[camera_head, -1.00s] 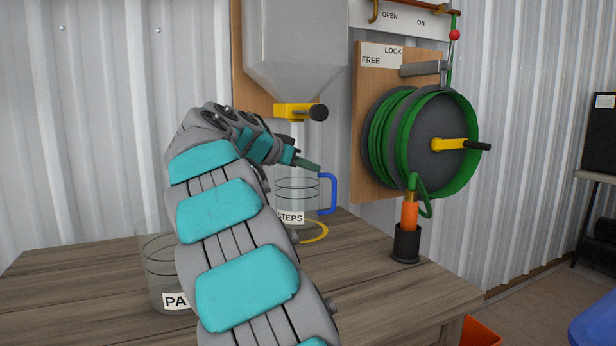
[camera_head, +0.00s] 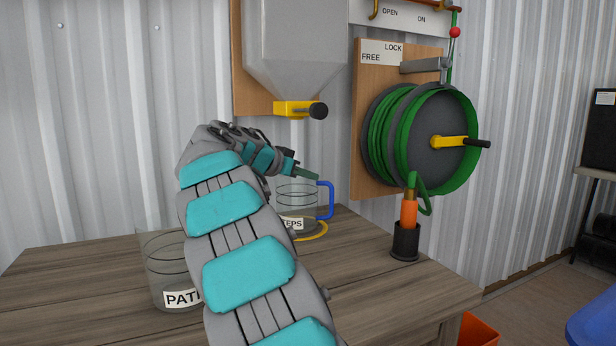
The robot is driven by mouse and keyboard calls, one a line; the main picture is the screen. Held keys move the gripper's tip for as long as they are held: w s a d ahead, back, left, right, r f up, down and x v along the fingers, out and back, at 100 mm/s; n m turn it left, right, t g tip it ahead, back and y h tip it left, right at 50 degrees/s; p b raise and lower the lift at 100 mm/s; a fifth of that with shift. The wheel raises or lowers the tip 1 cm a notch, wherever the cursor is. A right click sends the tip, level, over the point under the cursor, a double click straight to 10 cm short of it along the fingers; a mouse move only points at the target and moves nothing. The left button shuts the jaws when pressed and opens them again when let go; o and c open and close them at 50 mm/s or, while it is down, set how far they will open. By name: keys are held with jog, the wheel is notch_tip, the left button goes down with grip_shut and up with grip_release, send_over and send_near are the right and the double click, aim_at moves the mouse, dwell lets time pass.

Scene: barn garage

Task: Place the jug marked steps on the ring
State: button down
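The clear jug marked STEPS (camera_head: 291,223) has a blue handle (camera_head: 331,200) on its right and stands upright at the back of the table. The yellow ring (camera_head: 322,232) lies on the tabletop under it; its right part shows beyond the jug's base. I cannot tell whether the base touches the ring or hangs just above it. My gripper (camera_head: 305,173) is at the jug's rim, and the jug has moved with it. The grip itself is mostly hidden by my arm, which also covers the jug's left side.
Another clear jug, with a label starting PAT (camera_head: 180,299), stands left of my arm, partly hidden. The hopper with a yellow valve (camera_head: 293,108) hangs above the STEPS jug. A green hose reel (camera_head: 430,140) and an orange nozzle in a black holder (camera_head: 406,240) are at the right.

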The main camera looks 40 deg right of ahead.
jog(key=shift+f, duration=0.25)
jog(key=c, duration=1.1)
grip_release()
jog(key=shift+r, duration=0.2)
jog(key=b+v, duration=0.1)
jog(key=v, duration=1.1)
jog(key=shift+f, duration=0.1)
